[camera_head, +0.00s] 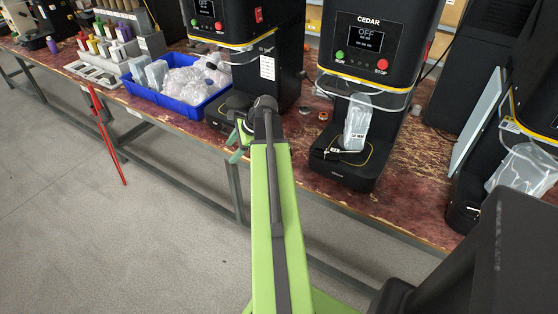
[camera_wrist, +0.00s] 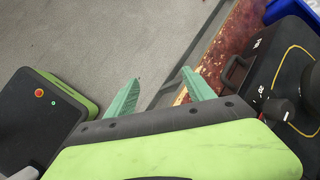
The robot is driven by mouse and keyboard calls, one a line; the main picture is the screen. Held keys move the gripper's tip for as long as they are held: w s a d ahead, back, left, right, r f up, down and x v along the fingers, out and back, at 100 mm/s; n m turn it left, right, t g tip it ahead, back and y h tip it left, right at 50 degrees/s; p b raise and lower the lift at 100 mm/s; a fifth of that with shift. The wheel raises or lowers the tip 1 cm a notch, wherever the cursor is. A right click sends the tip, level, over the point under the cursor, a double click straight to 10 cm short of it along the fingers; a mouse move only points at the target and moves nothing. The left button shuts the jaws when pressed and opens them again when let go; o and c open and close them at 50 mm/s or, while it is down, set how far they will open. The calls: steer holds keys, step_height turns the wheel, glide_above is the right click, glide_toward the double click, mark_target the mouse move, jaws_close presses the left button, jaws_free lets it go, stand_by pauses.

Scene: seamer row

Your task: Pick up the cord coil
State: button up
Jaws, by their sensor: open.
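I cannot make out a cord coil for certain in either view. Several small round items (camera_head: 306,111), reddish and grey, lie on the worn red bench (camera_head: 410,175) between two black machines, too small to identify. My gripper (camera_head: 238,140) is at the end of my green arm, near the bench's front edge by the left machine's base. In the wrist view my gripper (camera_wrist: 160,92) shows two green fingers spread apart with nothing between them. They are over the floor, beside the bench edge. My arm hides part of the bench.
The CEDAR machine (camera_head: 366,45) stands right of my arm with a clear pouch (camera_head: 357,122) on it. Another black machine (camera_head: 262,75) stands left. A blue bin (camera_head: 196,112) of clear bags is further left. A red pole (camera_head: 106,134) leans at the bench. The floor in front is clear.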

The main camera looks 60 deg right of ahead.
steer(key=s+d+m+t, duration=0.1)
steer(key=s+d+m, duration=0.2)
steer(key=s+d, duration=0.1)
steer(key=s+d+m+t+h+b, duration=0.1)
steer(key=s+d+m, duration=0.2)
steer(key=d, duration=0.3)
steer(key=s+d+m+h+b, duration=0.1)
steer(key=s+d+m, duration=0.2)
steer(key=s+d, duration=0.2)
steer(key=shift+s+d+m+t, duration=0.25)
steer(key=shift+d+m+t, duration=0.15)
steer(key=shift+d, duration=0.15)
steer(key=b+x, duration=0.1)
steer(key=x, duration=0.1)
steer(key=b+x, duration=0.4)
steer(key=x, duration=0.1)
steer(key=shift+s+a+f, duration=0.15)
steer(key=shift+a+f, duration=0.15)
steer(key=shift+f, duration=0.05)
steer(key=shift+w+f+b, duration=0.15)
steer(key=shift+w+b, duration=0.15)
steer(key=shift+b, duration=0.05)
steer(key=shift+r, duration=0.2)
jaws_close()
